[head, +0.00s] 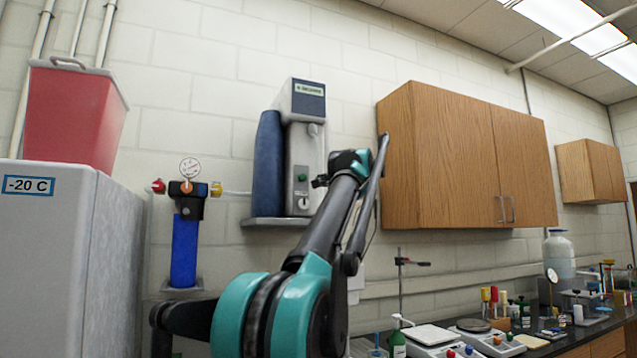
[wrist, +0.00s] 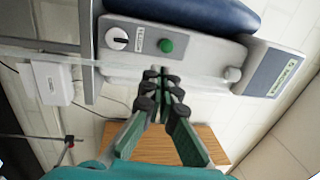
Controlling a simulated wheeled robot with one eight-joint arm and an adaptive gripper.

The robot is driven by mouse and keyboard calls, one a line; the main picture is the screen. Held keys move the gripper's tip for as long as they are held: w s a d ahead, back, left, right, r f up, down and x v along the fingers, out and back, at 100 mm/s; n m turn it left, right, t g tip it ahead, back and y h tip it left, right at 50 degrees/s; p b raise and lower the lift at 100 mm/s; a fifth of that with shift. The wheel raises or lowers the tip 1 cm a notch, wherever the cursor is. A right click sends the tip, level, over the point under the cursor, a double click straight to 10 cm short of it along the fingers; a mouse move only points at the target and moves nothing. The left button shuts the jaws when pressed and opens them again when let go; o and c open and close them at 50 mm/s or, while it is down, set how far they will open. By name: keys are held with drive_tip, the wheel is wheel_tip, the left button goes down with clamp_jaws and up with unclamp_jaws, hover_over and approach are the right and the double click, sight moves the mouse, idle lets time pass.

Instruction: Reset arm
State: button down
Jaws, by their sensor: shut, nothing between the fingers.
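My arm reaches up from the bottom middle of the head view. My gripper (head: 320,181) shows small and dark at its end, in front of the wall unit's lower part. In the wrist view my gripper (wrist: 163,75) has its fingertips together with nothing between them. The grey wall unit (head: 305,150) has a blue cylinder (head: 268,160) on its left side. In the wrist view the unit (wrist: 205,65) lies sideways beyond the fingertips, with a green button (wrist: 166,46) and a black-and-white knob (wrist: 117,39). I cannot tell whether the fingers touch the unit.
A wooden wall cabinet (head: 450,155) stands close to the right of my wrist. A blue filter with a gauge (head: 185,240) hangs at left, beside a -20 C freezer (head: 50,270) carrying a red bin (head: 75,115). A cluttered black bench (head: 570,335) runs along lower right.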

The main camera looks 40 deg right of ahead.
idle(0.5)
